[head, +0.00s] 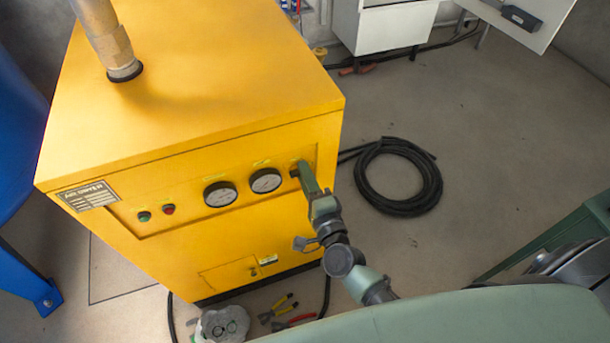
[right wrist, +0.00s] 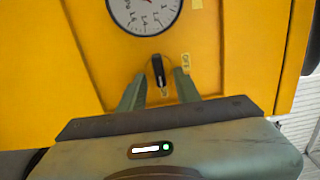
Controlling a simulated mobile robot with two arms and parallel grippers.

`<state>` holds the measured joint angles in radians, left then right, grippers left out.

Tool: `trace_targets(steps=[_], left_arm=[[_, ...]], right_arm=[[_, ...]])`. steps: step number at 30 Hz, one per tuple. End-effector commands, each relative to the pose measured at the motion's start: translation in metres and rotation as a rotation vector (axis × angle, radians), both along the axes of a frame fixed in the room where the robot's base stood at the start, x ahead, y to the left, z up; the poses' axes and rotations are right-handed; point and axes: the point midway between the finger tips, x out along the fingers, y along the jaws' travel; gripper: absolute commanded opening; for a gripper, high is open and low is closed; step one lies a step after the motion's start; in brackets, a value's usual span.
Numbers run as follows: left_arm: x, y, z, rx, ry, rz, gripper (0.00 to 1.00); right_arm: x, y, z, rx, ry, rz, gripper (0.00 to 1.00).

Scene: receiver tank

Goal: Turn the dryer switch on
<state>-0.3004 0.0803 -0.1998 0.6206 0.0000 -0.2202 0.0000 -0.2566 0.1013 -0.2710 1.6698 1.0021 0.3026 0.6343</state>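The yellow air dryer (head: 190,130) stands at left in the head view, its front panel facing me. The dryer switch (right wrist: 158,70) is a small black knob below a round white gauge in the right wrist view. In the head view the right gripper (head: 305,176) is at the right end of the panel and mostly hides the switch. My left gripper is not in view.
The panel also has two gauges (head: 220,194), a green button (head: 144,216) and a red button (head: 168,209). A coiled black hose (head: 428,190) lies on the floor to the right. Pliers (head: 290,320) lie in front of the dryer. A blue tank (head: 15,140) stands at far left.

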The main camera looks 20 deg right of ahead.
Motion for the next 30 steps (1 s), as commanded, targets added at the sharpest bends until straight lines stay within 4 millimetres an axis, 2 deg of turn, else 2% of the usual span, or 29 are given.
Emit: trace_targets(steps=[4, 7, 15, 19, 24, 30], left_arm=[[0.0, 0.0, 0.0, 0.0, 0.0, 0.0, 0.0], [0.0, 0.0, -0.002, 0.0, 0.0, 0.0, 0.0], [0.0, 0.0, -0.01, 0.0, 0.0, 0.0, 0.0], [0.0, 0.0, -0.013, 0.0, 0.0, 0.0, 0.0], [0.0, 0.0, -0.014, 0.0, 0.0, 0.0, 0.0], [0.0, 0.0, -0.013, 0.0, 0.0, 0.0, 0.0]], right_arm=[[-0.001, 0.0, 0.0, -0.001, -0.001, 0.0, 0.33], [-0.008, 0.0, -0.001, -0.001, 0.0, 0.001, 0.33], [-0.054, -0.002, -0.002, -0.002, 0.002, 0.001, 0.33], [-0.07, -0.003, -0.002, -0.001, 0.001, 0.0, 0.33], [-0.078, -0.003, 0.0, 0.0, 0.0, 0.0, 0.33], [-0.078, -0.003, 0.0, 0.0, -0.001, 0.0, 0.33]])
